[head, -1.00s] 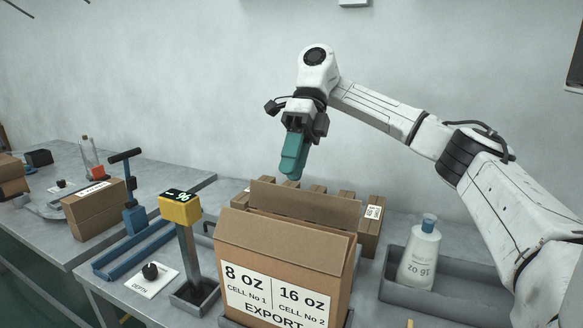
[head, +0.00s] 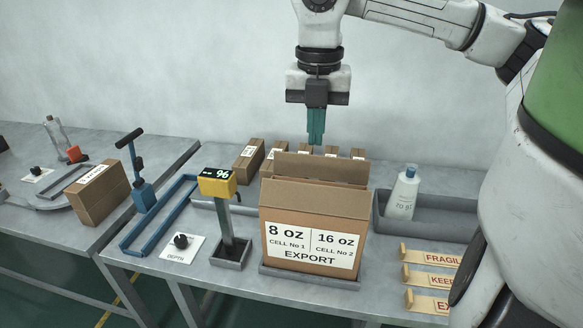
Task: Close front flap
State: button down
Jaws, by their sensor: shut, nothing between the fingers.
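The brown carton (head: 283,268) stands upright in a shallow grey tray, its label reading 8 OZ, 16 OZ and EXPORT. Its front flap (head: 315,199) rises above the label side; its exact tilt is hard to tell. The back flap (head: 320,165) stands up behind it, higher than the front flap. The carton's inside is hidden behind the front flap. My gripper (head: 316,142) points down with its teal fingers shut and empty. In the picture it is just above the back flap, apart from the front flap.
A yellow display post (head: 217,183) stands left of the carton. A white bottle (head: 403,193) sits in a grey bin at right. Several small cartons (head: 248,160) stand behind. Wooden stamps (head: 430,257) lie at front right. A blue frame (head: 160,222) is farther left.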

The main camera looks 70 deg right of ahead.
jog(key=p, duration=0.2)
send_near(314, 191)
notch_tip(314, 191, down, 3)
jog(key=a, duration=0.3)
jog(key=shift+m, duration=0.4)
jog(key=shift+d+f+p, duration=0.7)
jog(key=shift+d+f, duration=0.75)
jog(key=shift+d, duration=0.2)
